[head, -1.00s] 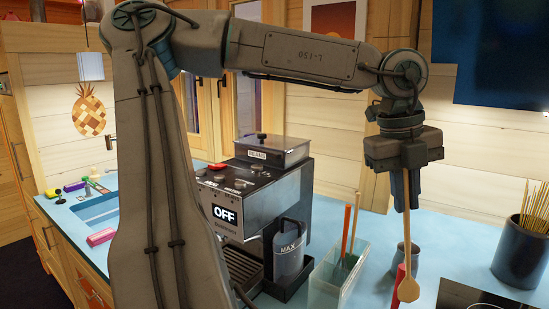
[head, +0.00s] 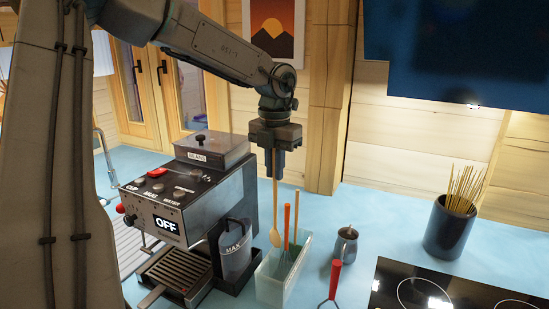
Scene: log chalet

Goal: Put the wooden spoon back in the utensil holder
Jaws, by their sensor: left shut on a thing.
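My left gripper (head: 275,172) is shut on the upper end of the wooden spoon (head: 275,215). The spoon hangs upright, with its bowl end down. The utensil holder (head: 270,285) is a pale, translucent box on the blue counter with an orange-handled whisk and another thin wooden handle in it. In the picture the spoon's bowl lies at the holder's back left, near its rim. I cannot tell whether the bowl is above the opening or behind it. My right gripper is out of view.
A coffee machine (head: 190,195) with a grey jug (head: 236,250) stands just left of the holder. A small metal pitcher (head: 345,245) and a red-handled tool (head: 335,280) are to the right. A dark pot of skewers (head: 450,228) stands behind the black hob (head: 405,280).

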